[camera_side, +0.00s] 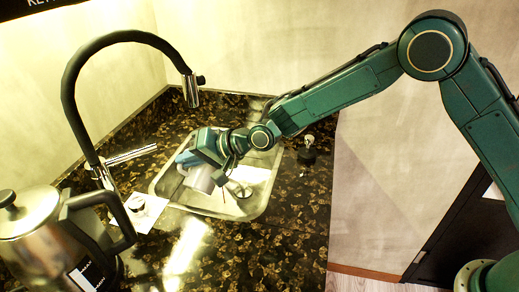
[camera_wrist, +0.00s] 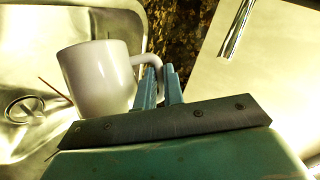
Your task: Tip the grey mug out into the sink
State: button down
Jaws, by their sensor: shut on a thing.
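The grey mug (camera_side: 203,179) is pale and plain, and my gripper (camera_side: 190,160) holds it over the sink (camera_side: 258,203). In the wrist view the mug (camera_wrist: 98,80) hangs left of the fingers, and my gripper (camera_wrist: 160,85) is shut on its handle (camera_wrist: 150,66). The mug looks tilted in the side view. Its inside is hidden in both views. The steel sink has a round drain (camera_side: 238,189), which also shows in the wrist view (camera_wrist: 24,112). A thin reddish stick (camera_wrist: 52,88) shows near the drain, apart from the mug.
A black tap (camera_side: 68,92) arches at the back left, its spout above the counter behind the sink. A steel kettle (camera_side: 40,235) stands front left. A white card (camera_side: 145,212) lies left of the sink. A small dark item (camera_side: 306,155) stands right of it. The front counter (camera_side: 255,260) is clear.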

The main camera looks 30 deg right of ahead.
jog(key=shift+w+d+r+m+g+y+p, duration=0.45)
jog(key=shift+d+r+m+p, duration=0.35)
jog(key=shift+p, duration=0.45)
dwell(0.8)
jog(key=shift+w+d+r+m+g+y+p, duration=0.2)
jog(key=shift+w+d+p, duration=0.25)
jog(key=shift+p, duration=0.3)
jog(key=shift+w+d+r+m+g+y+p, duration=0.1)
jog(key=shift+w+d+r+m+y+p, duration=0.25)
jog(key=shift+p, duration=0.35)
jog(key=shift+w+d+r+m+y, duration=0.15)
jog(key=shift+w+d+m+y, duration=0.05)
jog(key=shift+w+d+m, duration=0.2)
jog(key=shift+w+d+r+m+y, duration=0.15)
jog(key=shift+d+m+y, duration=0.1)
jog(key=shift+d, duration=0.2)
dwell(1.2)
jog(key=a, duration=0.1)
jog(key=s+a+f+n+h, duration=0.1)
jog(key=s+a+n+h, duration=0.1)
jog(key=shift+s+a+f, duration=0.2)
jog(key=shift+s+f, duration=0.05)
dwell(0.6)
